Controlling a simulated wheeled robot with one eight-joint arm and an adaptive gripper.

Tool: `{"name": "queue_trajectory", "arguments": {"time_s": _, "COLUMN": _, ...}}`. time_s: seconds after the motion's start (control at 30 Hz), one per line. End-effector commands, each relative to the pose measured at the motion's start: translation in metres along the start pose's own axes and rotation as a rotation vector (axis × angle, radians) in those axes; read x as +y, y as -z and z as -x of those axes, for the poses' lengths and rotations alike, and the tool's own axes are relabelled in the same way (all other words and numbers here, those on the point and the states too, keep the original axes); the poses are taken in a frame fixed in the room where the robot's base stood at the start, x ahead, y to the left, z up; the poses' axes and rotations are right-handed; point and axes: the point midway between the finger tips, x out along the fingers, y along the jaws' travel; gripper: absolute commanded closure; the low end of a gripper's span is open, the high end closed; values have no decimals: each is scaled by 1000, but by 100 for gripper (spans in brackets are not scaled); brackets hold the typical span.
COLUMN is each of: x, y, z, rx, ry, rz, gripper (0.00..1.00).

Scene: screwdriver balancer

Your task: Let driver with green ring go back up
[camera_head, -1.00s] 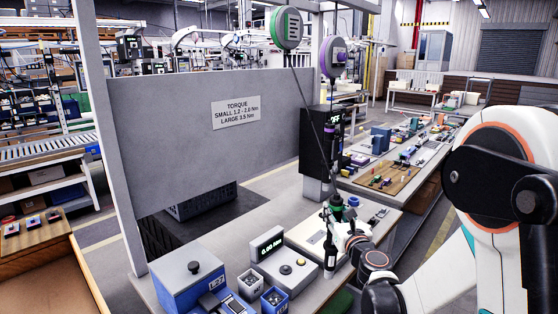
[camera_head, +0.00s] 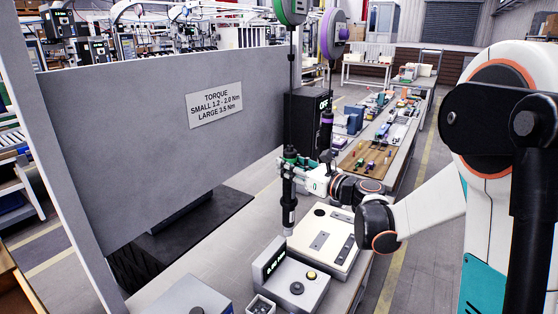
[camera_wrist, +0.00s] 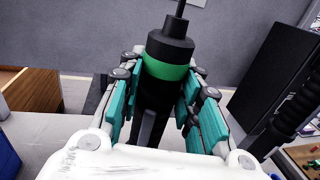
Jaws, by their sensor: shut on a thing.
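The black driver with the green ring (camera_head: 289,205) hangs upright below the green balancer (camera_head: 290,8), on a nearly vertical cable. My gripper (camera_head: 293,172) is shut around its upper body. In the wrist view, the driver's green ring (camera_wrist: 168,72) and black top stand between the teal finger pads, with the cable rising from the top. The driver's lower end is hidden there. In the head view its pale lower tip appears above the bench, near the white fixture plate (camera_head: 340,262).
A purple-ringed driver (camera_head: 326,130) hangs close behind my gripper, below the purple balancer (camera_head: 333,35). A dark box (camera_head: 302,115) stands beside it. The torque display (camera_head: 270,262) and button unit (camera_head: 296,288) are in front. A grey panel (camera_head: 150,120) stands at left.

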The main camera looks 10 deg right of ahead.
Motion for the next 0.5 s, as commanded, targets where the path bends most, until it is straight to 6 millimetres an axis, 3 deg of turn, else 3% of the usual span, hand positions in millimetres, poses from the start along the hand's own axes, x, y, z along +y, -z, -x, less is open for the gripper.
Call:
{"name": "queue_trajectory", "arguments": {"time_s": 0.27, "x": 0, "y": -9, "z": 1, "rx": 0, "ry": -8, "rz": 0, "gripper": 100}}
{"name": "queue_trajectory", "arguments": {"time_s": 0.5, "x": 1, "y": -30, "z": 1, "rx": 0, "ry": -7, "rz": 0, "gripper": 100}}
